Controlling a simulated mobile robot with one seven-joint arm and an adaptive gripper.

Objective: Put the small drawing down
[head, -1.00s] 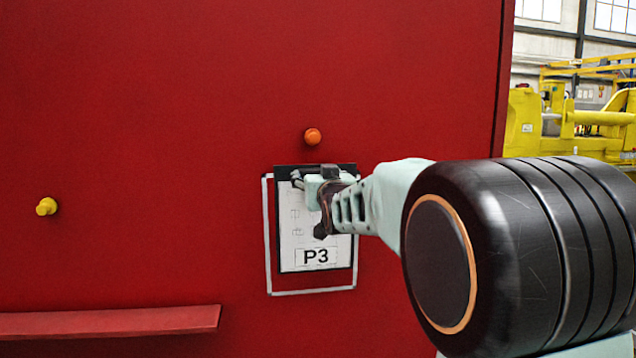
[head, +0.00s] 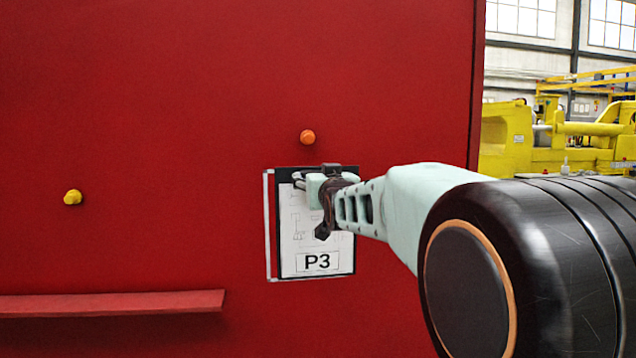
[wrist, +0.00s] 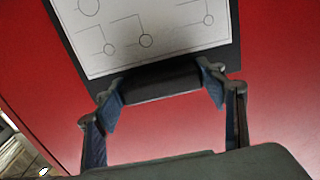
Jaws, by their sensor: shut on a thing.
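The small drawing is a white sheet marked P3 on a dark board (head: 317,262); in the head view it hangs upright in front of the red panel. It also shows in the wrist view (wrist: 140,36), with circles and lines on it. My gripper (head: 318,190) is shut on the board's top edge; in the wrist view the fingers (wrist: 165,88) close around its dark edge. A white outline (head: 268,225) on the panel shows along the board's left side; the rest of it is mostly hidden. I cannot tell whether the board touches the panel.
An orange knob (head: 307,137) sticks out above the board. A yellow knob (head: 72,197) is on the panel to the left. A red ledge (head: 110,303) runs along the lower left. Yellow machinery (head: 560,135) stands behind at the right.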

